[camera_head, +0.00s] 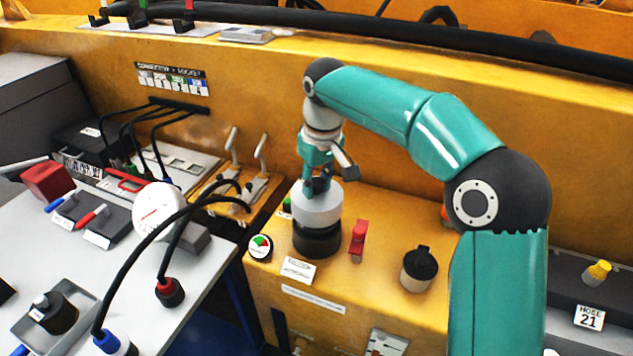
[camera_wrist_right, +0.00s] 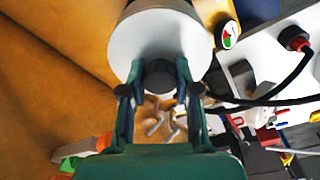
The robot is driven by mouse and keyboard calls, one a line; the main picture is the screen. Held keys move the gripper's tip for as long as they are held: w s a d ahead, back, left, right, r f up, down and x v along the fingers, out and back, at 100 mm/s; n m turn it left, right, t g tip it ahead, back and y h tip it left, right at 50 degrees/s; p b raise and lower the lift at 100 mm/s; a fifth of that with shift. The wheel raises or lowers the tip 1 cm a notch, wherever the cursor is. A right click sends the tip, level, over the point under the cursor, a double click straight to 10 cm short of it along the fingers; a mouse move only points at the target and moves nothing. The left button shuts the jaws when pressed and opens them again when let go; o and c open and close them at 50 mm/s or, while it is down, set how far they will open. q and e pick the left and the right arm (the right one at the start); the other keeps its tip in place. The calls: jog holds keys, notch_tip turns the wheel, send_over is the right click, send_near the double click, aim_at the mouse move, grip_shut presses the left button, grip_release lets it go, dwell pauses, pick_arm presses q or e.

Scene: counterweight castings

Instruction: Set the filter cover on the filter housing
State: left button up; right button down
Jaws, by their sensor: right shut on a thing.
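The filter cover (camera_head: 317,207) is a white-grey round cap with a dark knob (camera_wrist_right: 160,75) on top. My right gripper (camera_head: 319,182) comes down from above and is shut on that knob. In the right wrist view its two fingers (camera_wrist_right: 160,92) lie either side of the knob, and the white top of the cover (camera_wrist_right: 160,40) shows beyond. The filter housing (camera_head: 317,240) is a black cylinder on the yellow ledge, directly under the cover. The cover looks upright and lined up with it; I cannot tell whether they touch fully. My left gripper is not in view.
A red upright handle (camera_head: 358,241) stands close right of the housing, and a black-capped jar (camera_head: 419,268) further right. A small round gauge (camera_head: 260,246) is at the left. Two metal levers (camera_head: 262,155) stand behind left. A grey bench (camera_head: 60,245) carries hoses and a white dial (camera_head: 157,211).

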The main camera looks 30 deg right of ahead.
aim_at(317, 195)
dwell(0.3)
jog(key=shift+f+b, duration=1.15)
jog(key=shift+f, duration=0.85)
jog(key=c, duration=0.7)
grip_release()
jog(key=shift+c, duration=0.2)
jog(key=r, duration=0.4)
jog(key=s+r, duration=0.1)
jog(key=r, duration=0.7)
jog(key=shift+s, duration=0.2)
